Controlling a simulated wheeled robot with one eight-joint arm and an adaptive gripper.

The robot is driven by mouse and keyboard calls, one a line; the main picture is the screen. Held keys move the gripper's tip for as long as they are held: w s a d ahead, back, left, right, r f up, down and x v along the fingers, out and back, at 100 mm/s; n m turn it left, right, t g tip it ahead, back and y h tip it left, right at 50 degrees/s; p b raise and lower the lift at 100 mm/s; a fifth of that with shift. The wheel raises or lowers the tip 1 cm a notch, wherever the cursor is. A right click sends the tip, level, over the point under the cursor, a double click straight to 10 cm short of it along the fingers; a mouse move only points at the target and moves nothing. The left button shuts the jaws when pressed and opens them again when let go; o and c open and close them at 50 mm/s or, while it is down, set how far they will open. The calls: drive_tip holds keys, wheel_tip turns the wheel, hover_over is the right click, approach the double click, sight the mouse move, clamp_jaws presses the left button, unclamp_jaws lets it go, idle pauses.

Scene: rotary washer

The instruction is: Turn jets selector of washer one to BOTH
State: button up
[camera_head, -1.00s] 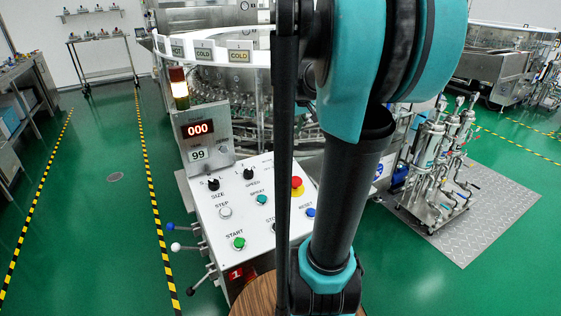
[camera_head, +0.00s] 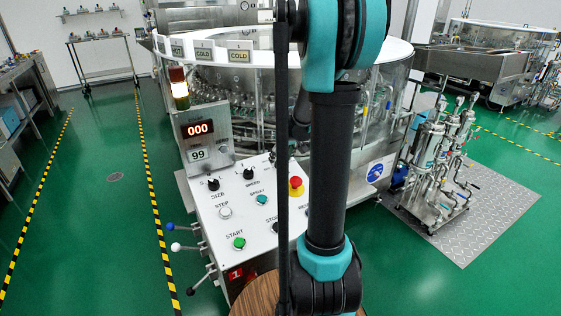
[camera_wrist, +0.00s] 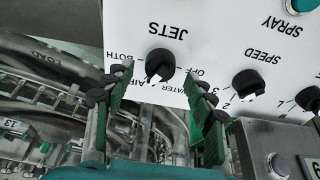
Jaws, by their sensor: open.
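The jets selector (camera_wrist: 160,65) is a round black knob on the white control panel (camera_wrist: 215,45), under upside-down JETS lettering in the wrist view. BOTH, AIR, WATER and OFF are printed around its lower side; I cannot tell surely which one its pointer marks. My gripper (camera_wrist: 157,78) is open, its two green-padded fingers on either side of the knob's lower part, with no clear contact visible. Washer one's panel (camera_head: 222,238) carries a red plate with a 1 (camera_head: 236,273).
A speed knob (camera_wrist: 249,84) sits close beside the right finger. In the head view, a red emergency button (camera_head: 296,185), a green START button (camera_head: 239,243) and levers (camera_head: 180,247) at the panel's left side stand near. Green floor is free to the left.

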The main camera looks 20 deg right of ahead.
drive_tip(key=shift+x, duration=1.1)
drive_tip(key=c, duration=1.1)
drive_tip(key=shift+c, duration=0.2)
drive_tip(key=shift+m, duration=0.4)
drive_tip(key=m, duration=0.4)
drive_tip(key=shift+m+h, duration=0.3)
drive_tip(key=m, duration=0.5)
drive_tip(key=shift+m+g+h, duration=0.3)
drive_tip(key=shift+m, duration=0.1)
